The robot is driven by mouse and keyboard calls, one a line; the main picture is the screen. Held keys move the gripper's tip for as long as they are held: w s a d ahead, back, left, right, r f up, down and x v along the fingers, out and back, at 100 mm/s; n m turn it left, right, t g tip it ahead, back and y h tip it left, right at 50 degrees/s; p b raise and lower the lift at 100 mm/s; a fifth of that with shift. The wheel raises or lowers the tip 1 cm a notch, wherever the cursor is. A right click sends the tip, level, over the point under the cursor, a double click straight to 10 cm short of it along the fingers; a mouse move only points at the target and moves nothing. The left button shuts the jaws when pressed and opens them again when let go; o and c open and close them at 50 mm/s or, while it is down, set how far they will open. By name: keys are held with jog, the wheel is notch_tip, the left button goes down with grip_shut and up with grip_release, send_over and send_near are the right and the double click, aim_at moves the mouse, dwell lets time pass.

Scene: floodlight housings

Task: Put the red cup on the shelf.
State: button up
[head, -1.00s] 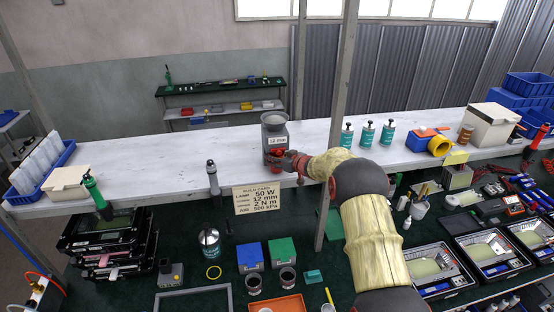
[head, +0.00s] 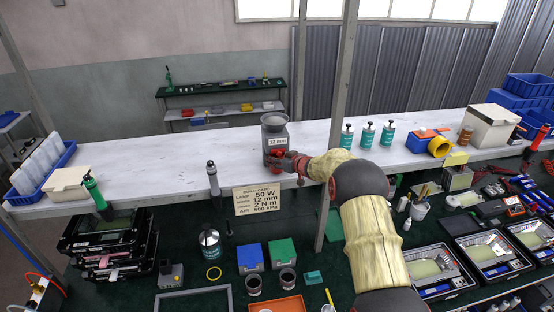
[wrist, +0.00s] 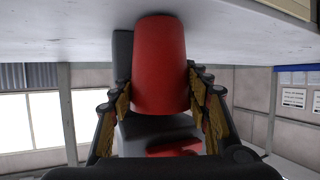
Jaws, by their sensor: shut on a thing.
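The red cup (wrist: 160,65) is between the two fingers of my gripper (wrist: 163,105) in the wrist view, and the fingers press on its sides. The wrist picture is upside down, with the pale shelf surface at its top and the cup's narrower end toward it. In the head view the cup (head: 277,153) is mostly hidden by my gripper (head: 283,162), over the long white shelf (head: 170,155). I cannot tell whether the cup touches the shelf.
A grey container with a "12 mm" label (head: 275,128) stands right behind the cup. Several white-and-teal bottles (head: 367,136) stand to the right beyond a metal post (head: 337,120). The shelf left of the grey container is largely clear. A build card (head: 257,200) hangs at the front edge.

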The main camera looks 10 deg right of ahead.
jog(key=shift+w+a+r, duration=0.1)
jog(key=shift+w+r, duration=0.1)
jog(key=shift+r, duration=0.15)
dwell(0.4)
jog(key=o, duration=0.9)
jog(key=shift+w+a+f, duration=0.15)
jog(key=shift+w+f, duration=0.05)
jog(key=shift+f, duration=0.1)
jog(key=shift+o, duration=0.7)
jog(key=shift+s+f, duration=0.1)
